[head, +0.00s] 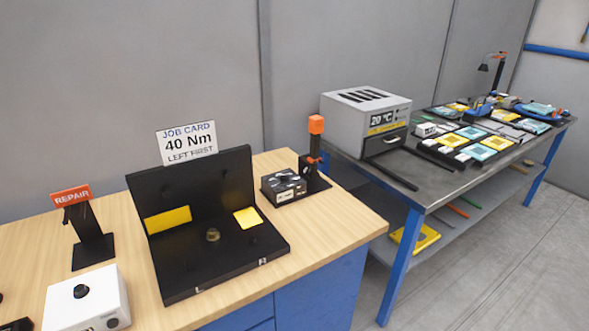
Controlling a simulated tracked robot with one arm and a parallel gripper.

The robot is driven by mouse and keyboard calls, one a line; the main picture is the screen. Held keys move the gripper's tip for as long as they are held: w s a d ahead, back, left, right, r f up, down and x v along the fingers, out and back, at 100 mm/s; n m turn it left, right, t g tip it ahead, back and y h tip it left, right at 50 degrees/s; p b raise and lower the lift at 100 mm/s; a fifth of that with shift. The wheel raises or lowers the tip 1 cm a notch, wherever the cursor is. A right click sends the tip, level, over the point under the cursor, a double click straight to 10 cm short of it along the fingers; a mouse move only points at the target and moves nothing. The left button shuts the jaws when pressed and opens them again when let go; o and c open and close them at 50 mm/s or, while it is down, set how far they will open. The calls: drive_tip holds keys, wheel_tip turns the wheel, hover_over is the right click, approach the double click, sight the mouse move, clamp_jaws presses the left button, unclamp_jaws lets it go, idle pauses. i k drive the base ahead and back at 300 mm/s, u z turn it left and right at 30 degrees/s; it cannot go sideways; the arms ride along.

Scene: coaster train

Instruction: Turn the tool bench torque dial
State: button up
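A white box (88,303) stands at the front left of the wooden bench, cut off by the lower picture edge. A round black knob (81,291) sits on its top, and a second dark round part (112,322) is on its front face. The knob looks like the torque dial, but no scale or setting can be read. A job card (187,144) reading "40 Nm, left first" stands above a black fixture (230,266) right of the box. My gripper is not in view.
A "REPAIR" stand (88,243) is behind the white box. A metal table (455,192) with coloured parts is beyond.

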sight(283, 178)
drive_tip(key=u, duration=0.05)
drive_tip(key=k, duration=0.45)
drive_tip(key=z, duration=0.6)
drive_tip(key=i, duration=2.75)
drive_tip(key=u, duration=1.1)
drive_tip(key=i, duration=0.35)
drive_tip(key=u, duration=0.1)
